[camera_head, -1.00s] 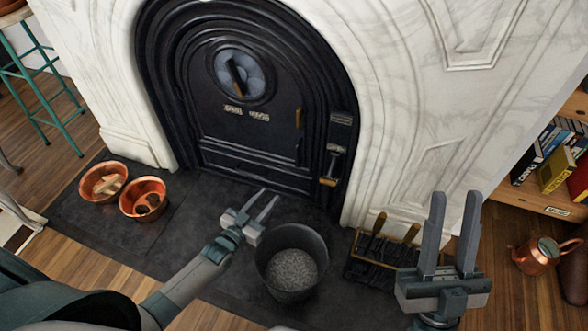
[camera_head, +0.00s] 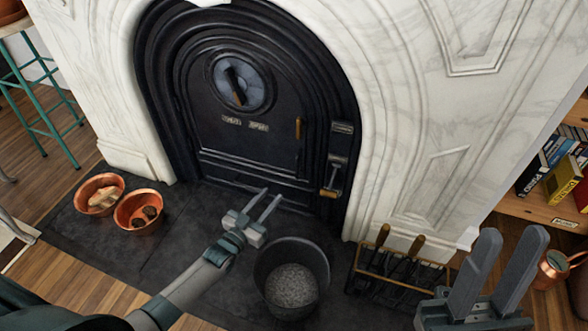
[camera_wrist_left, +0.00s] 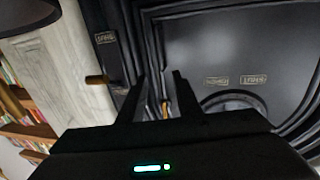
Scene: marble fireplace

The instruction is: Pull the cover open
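The black arched fireplace cover (camera_head: 235,150) is shut in the marble surround, with a round dial (camera_head: 238,82) near its top. A slim brass handle (camera_head: 298,128) stands upright at its right edge. A brass-tipped lever (camera_head: 331,185) is on the frame to the right. My left gripper (camera_head: 267,206) is open and empty, low in front of the cover and apart from it. In the left wrist view the cover (camera_wrist_left: 235,60) fills the right, and the brass handle (camera_wrist_left: 164,108) shows between the open fingers. My right gripper (camera_head: 493,270) is open and empty at the lower right.
A dark bucket of ash (camera_head: 291,280) stands on the hearth just beside my left gripper. Two copper bowls (camera_head: 138,212) sit at the left. A tool rack (camera_head: 395,265) stands between the bucket and my right gripper. A bookshelf (camera_head: 545,208) and copper kettle (camera_head: 555,270) are at the right.

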